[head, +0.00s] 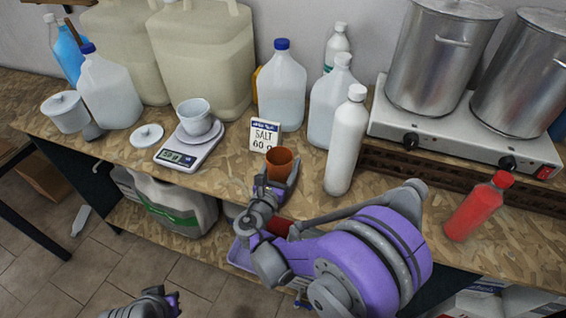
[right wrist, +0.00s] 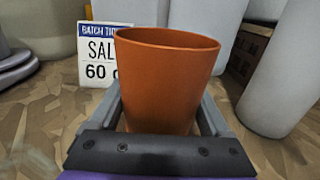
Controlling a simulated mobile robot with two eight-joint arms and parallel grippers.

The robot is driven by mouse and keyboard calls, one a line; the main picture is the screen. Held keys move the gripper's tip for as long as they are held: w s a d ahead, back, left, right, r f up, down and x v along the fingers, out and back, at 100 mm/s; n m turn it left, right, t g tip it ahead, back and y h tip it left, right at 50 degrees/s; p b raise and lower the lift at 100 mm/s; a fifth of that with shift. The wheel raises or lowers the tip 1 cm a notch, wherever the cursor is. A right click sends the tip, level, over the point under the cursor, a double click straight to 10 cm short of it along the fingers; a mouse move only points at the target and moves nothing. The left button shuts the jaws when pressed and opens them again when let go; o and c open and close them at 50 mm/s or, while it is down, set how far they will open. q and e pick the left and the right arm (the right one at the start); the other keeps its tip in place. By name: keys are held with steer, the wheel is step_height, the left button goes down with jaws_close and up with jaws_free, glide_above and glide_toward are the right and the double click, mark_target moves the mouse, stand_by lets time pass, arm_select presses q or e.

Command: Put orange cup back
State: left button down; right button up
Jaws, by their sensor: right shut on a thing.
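The orange cup (head: 279,163) is upright near the front of the wooden table, just in front of the salt card (head: 265,135). My right gripper (head: 276,180) is shut on it, reaching in from the front. In the right wrist view the cup (right wrist: 165,80) stands between the two grey fingers, and its lower part is hidden by the gripper. I cannot tell whether its base touches the table. My left gripper (head: 160,300) is low at the bottom edge of the head view, away from the table; its fingers are too unclear to judge.
A scale (head: 190,148) with a white cup (head: 195,117) stands left. A white bottle (head: 346,140) stands close right of the orange cup, with jugs (head: 281,85) behind. A red bottle (head: 478,207) and hotplate (head: 465,135) with pots are farther right. Bare table lies left of the card.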

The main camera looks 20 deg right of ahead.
mark_target(275, 179)
steer(key=shift+f, duration=0.15)
steer(key=o, duration=1)
steer(key=shift+f, duration=0.1)
steer(key=shift+o, duration=1.4)
steer(key=shift+r, duration=0.35)
steer(key=b+v, duration=0.1)
steer(key=v, duration=1.1)
steer(key=shift+f+b, duration=0.1)
steer(key=shift+b, duration=0.3)
